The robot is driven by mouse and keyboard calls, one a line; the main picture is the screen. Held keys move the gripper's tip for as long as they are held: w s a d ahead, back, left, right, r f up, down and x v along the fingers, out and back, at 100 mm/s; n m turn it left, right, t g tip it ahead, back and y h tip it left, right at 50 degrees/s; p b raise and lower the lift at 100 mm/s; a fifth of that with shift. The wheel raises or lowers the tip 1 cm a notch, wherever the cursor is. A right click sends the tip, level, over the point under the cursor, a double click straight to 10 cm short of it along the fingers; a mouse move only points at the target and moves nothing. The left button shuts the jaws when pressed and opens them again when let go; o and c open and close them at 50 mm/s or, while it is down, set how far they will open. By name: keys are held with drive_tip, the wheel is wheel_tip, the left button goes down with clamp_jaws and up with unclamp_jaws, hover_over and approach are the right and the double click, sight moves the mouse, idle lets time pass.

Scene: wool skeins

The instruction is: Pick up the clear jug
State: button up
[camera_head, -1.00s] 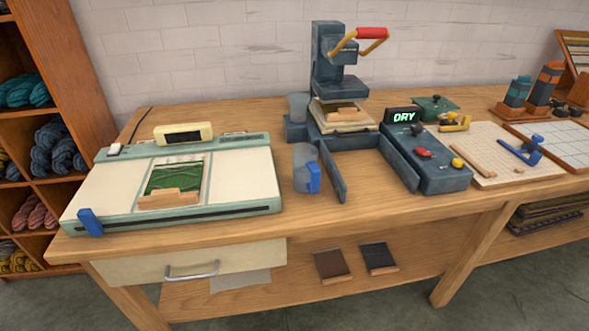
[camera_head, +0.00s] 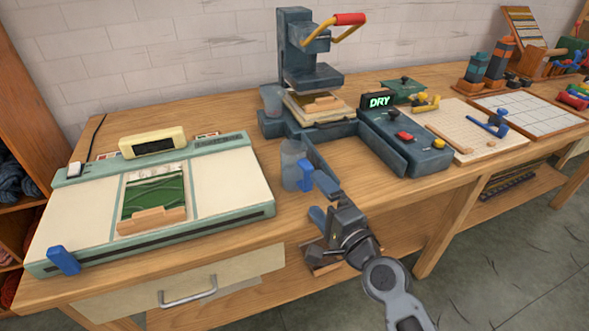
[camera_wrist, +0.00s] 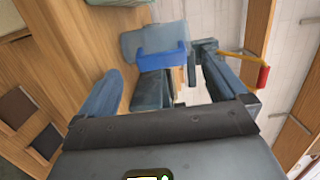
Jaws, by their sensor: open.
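The clear jug (camera_head: 291,160) is a see-through grey vessel with a blue handle (camera_head: 306,176). It stands upright on the bench, just right of the cream-and-green machine, with its handle toward the front right. My gripper (camera_head: 321,199) is open and empty at the bench's front edge, in front and to the right of the handle. In the wrist view the jug (camera_wrist: 146,38) and its blue handle lie ahead, between the spread fingers of my gripper (camera_wrist: 160,72). The handle appears close to the fingertips, but I cannot tell the exact gap.
A second clear vessel (camera_head: 271,98) stands behind the jug, beside the dark press (camera_head: 297,60). The cream-and-green machine (camera_head: 230,185) is on the left. A control box reading "DRY" (camera_head: 405,140) stands on the right.

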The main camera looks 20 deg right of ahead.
sight(306, 182)
drive_tip(key=w, duration=0.4)
drive_tip(key=w+a, duration=0.1)
drive_tip(key=w, duration=0.1)
drive_tip(key=shift+w, duration=0.3)
drive_tip(key=shift+d, duration=0.1)
drive_tip(key=shift+c, duration=0.2)
drive_tip(key=c, duration=1.1)
drive_tip(key=shift+r+p, duration=0.1)
drive_tip(key=shift+p, duration=0.2)
drive_tip(key=shift+r+p, duration=1.35)
drive_tip(key=shift+r, duration=0.55)
drive_tip(key=shift+s+d+r, duration=0.1)
drive_tip(key=shift+d+r, duration=0.05)
drive_tip(key=shift+r, duration=0.05)
drive_tip(key=shift+s+d+r+b, duration=0.2)
drive_tip(key=shift+s+d+r, duration=0.75)
drive_tip(key=shift+d, duration=0.75)
drive_tip(key=shift+s+d+r+b, duration=0.25)
drive_tip(key=shift+s+d+r, duration=0.3)
drive_tip(key=shift+d+r, duration=0.95)
drive_tip(key=shift+s+d+r+b, duration=0.2)
drive_tip(key=shift+s+d+r, duration=0.6)
drive_tip(key=shift+d, duration=1.15)
